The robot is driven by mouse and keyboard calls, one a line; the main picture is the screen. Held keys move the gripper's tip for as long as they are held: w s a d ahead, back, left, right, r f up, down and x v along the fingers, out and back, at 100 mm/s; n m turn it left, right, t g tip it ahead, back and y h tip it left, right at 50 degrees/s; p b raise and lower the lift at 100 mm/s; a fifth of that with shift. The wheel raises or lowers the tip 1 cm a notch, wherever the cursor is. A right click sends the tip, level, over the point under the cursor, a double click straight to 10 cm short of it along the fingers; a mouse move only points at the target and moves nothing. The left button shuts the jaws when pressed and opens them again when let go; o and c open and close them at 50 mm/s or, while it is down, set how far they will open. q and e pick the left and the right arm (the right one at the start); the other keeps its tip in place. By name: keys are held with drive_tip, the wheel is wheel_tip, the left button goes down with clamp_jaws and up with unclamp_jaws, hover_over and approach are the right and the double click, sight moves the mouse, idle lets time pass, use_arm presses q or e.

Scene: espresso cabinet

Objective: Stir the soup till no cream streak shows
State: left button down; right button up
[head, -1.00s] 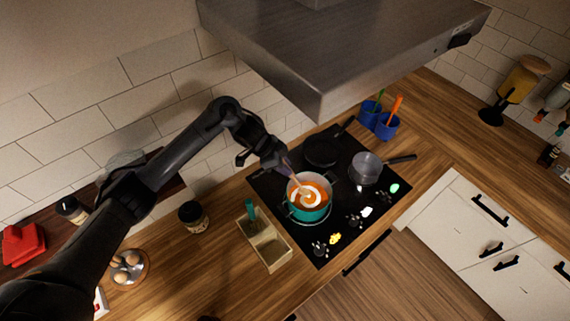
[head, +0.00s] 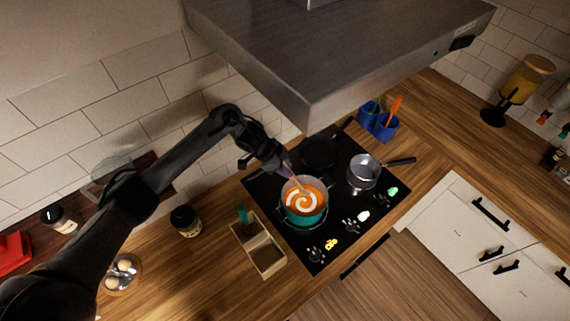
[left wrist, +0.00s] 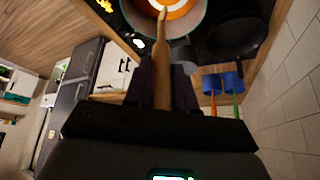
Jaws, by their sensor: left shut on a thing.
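A teal pot (head: 305,213) stands on the black cooktop and holds orange soup (head: 313,208). A white cream streak (head: 299,202) shows as a spiral on the soup. My left gripper (head: 284,166) is above the pot's back rim, shut on a wooden spoon (head: 296,182) whose lower end reaches into the soup. In the left wrist view the spoon handle (left wrist: 162,60) runs from between the fingers to the pot (left wrist: 197,12) at the top. The spoon's tip is hidden in the soup. My right gripper is not in view.
A grey saucepan (head: 362,177) and a dark frying pan (head: 320,152) share the cooktop (head: 283,235). A wooden divided box (head: 266,257) stands left of it. Blue utensil cups (head: 385,128) stand behind on the right. The range hood (head: 310,75) hangs above.

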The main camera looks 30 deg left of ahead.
use_arm(q)
wheel_tip(320, 180, down, 2)
drive_tip(key=shift+f+b, duration=0.1)
drive_tip(key=shift+b, duration=0.35)
wheel_tip(320, 180, down, 6)
drive_tip(key=b, duration=0.5)
drive_tip(key=shift+r, duration=0.25)
drive_tip(key=shift+d, duration=0.1)
